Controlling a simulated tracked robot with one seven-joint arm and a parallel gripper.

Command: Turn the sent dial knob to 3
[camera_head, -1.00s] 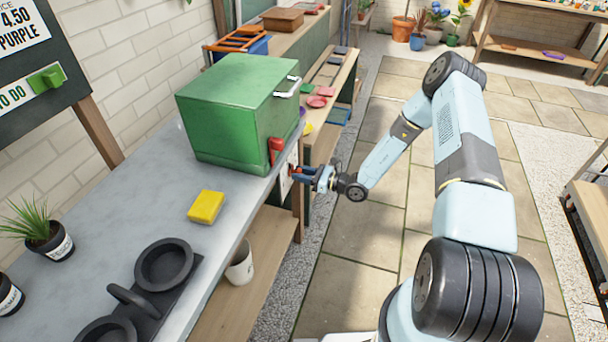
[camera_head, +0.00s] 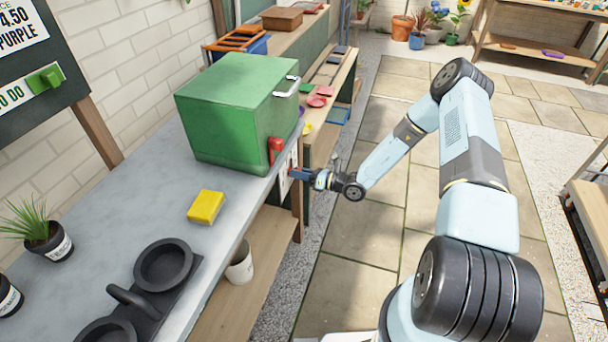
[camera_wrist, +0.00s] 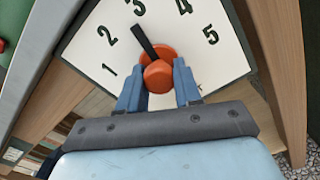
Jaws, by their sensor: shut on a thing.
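The dial plate (camera_wrist: 205,60) is white with dark green numbers 1 to 5 and fills much of the wrist view. Its orange-red knob (camera_wrist: 157,75) sits in the middle. The black pointer (camera_wrist: 144,40) points between 2 and 3, nearer to 3. My gripper (camera_wrist: 159,80) has one blue finger on each side of the knob and is shut on it. In the head view my gripper (camera_head: 292,173) is at the bench's front edge, below the green box; the knob is hidden there.
A green box (camera_head: 235,110) with a red lever (camera_head: 276,148) stands on the grey bench (camera_head: 150,215). A yellow sponge-like block (camera_head: 206,206), a black holder (camera_head: 165,265) and potted plants (camera_head: 48,240) are on the bench. A white cup (camera_head: 240,263) is on the shelf below.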

